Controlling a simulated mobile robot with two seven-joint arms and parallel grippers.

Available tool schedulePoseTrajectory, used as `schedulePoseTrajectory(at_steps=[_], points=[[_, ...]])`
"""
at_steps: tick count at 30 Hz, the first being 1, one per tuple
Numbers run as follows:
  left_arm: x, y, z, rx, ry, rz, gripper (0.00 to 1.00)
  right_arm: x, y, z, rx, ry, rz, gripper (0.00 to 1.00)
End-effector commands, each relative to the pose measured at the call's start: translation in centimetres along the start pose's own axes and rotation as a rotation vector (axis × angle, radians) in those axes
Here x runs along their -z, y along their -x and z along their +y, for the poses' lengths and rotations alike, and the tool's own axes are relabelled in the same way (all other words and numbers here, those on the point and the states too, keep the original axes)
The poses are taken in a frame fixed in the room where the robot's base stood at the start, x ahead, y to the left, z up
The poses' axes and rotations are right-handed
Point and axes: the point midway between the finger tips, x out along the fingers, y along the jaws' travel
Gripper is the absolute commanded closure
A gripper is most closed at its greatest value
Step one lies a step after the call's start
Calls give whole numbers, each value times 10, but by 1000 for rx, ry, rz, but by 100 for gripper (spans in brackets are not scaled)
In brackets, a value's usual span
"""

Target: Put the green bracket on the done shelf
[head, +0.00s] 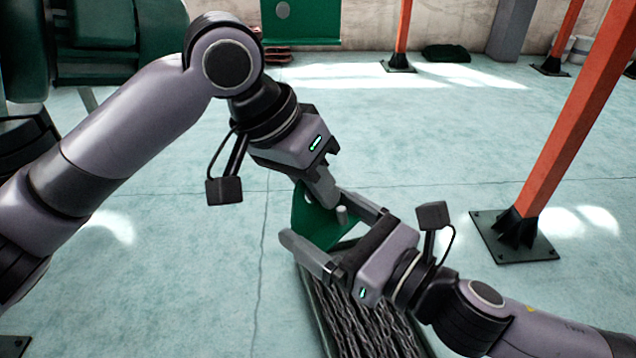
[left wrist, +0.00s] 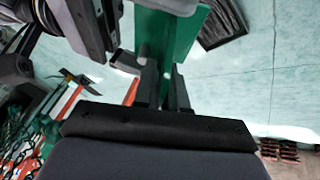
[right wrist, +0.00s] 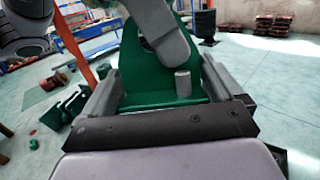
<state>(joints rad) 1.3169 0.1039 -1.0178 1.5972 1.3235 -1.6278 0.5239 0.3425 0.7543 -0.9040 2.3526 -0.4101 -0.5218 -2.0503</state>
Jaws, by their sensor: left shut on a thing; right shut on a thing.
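The green bracket (head: 312,218) is a plate with a round peg, held in the air between both my grippers. My left gripper (head: 322,190) is shut on its upper edge; in the left wrist view the bracket (left wrist: 170,40) runs up from between the fingers (left wrist: 162,85). My right gripper (head: 315,217) is shut on it with fingers wide apart; in the right wrist view the bracket (right wrist: 140,75) fills the space between them, and a left finger crosses in front. Parts of the bracket are hidden by the fingers. I cannot identify the done shelf in these views.
A long container of grey chains (head: 365,325) stands below my right gripper. An orange post (head: 570,120) on a dark base plate (head: 512,236) stands at the right. A green panel (head: 300,22) is at the back. The middle floor is clear.

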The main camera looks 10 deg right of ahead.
Motion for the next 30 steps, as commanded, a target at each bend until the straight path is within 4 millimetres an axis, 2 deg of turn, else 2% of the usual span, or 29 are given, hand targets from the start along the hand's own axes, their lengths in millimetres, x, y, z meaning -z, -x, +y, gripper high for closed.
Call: schedulePoseTrajectory(at_steps=[8, 9, 20, 23, 26, 27, 30], points=[[0, 0, 5, -9, -12, 0, 100, 0, 0, 0, -1, -1, -1, 63], [1, 2, 5, -11, -13, 4, 100, -1, 0, 0, 0, -1, -1, 0], [1, 1, 2, -5, -5, 4, 100, 6, 1, 0, 22, -18, 32, 0], [1, 1, 2, -4, -4, 4, 100, 20, 3, 1, 60, -52, 101, 0], [1, 1, 2, -3, -4, 4, 100, 47, 9, 5, 111, -159, 225, 0], [1, 1, 2, -3, -3, 4, 100, 62, 12, 7, 137, -261, 276, 0], [1, 1, 2, -3, -3, 4, 100, 80, 12, 2, 198, -529, 284, 0]])
